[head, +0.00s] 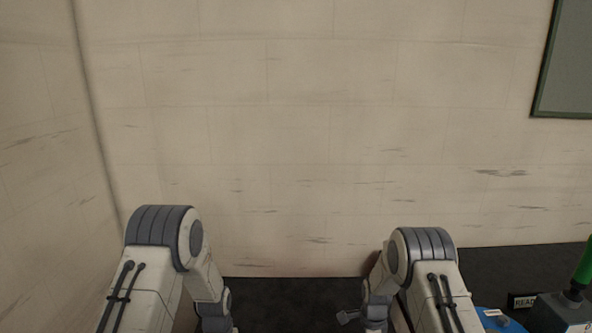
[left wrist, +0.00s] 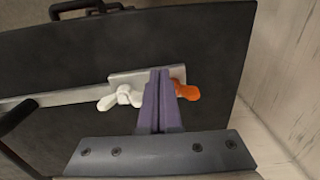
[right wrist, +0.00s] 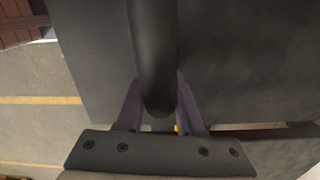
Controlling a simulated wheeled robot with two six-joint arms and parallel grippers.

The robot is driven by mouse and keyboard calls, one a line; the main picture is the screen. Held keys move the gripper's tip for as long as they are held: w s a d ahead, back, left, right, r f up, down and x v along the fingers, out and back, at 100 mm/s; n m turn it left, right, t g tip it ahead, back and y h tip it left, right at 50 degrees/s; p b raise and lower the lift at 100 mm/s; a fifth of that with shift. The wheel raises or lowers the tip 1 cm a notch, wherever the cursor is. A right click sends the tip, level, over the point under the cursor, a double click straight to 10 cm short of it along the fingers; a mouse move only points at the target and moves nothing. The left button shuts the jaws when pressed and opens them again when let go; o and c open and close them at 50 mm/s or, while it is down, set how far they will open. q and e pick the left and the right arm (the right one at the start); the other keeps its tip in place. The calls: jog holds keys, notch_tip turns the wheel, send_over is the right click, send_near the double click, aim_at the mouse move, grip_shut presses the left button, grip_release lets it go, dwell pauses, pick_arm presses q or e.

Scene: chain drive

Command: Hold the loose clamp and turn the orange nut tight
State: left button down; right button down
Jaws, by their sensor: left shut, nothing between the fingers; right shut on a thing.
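In the left wrist view the orange nut (left wrist: 188,90) is a wing nut at the right end of a grey metal plate (left wrist: 118,80). My left gripper (left wrist: 160,72) is shut and empty. Its purple fingers cover the middle of the plate and the nut's left edge; I cannot tell whether they touch. A white wing nut (left wrist: 122,97) sits at the plate's left side. In the right wrist view my right gripper (right wrist: 157,88) is shut on a thick black bar (right wrist: 154,45). I cannot tell whether this bar belongs to the clamp. The head view shows neither nut.
A pale rail (left wrist: 60,97) runs left from the plate over a dark panel (left wrist: 210,35). A black handle (left wrist: 18,117) is at the left. In the head view a pale wall (head: 300,130) stands behind a dark surface (head: 290,292); blue and green items (head: 583,262) sit far right.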

pick_arm(q)
jog(key=shift+s+a, duration=0.15)
jog(key=shift+a, duration=0.3)
jog(key=shift+a, duration=1.05)
jog(key=shift+a, duration=0.1)
jog(key=shift+s+a, duration=0.15)
jog(key=shift+s, duration=0.05)
notch_tip(320, 180, up, 6)
dwell(0.7)
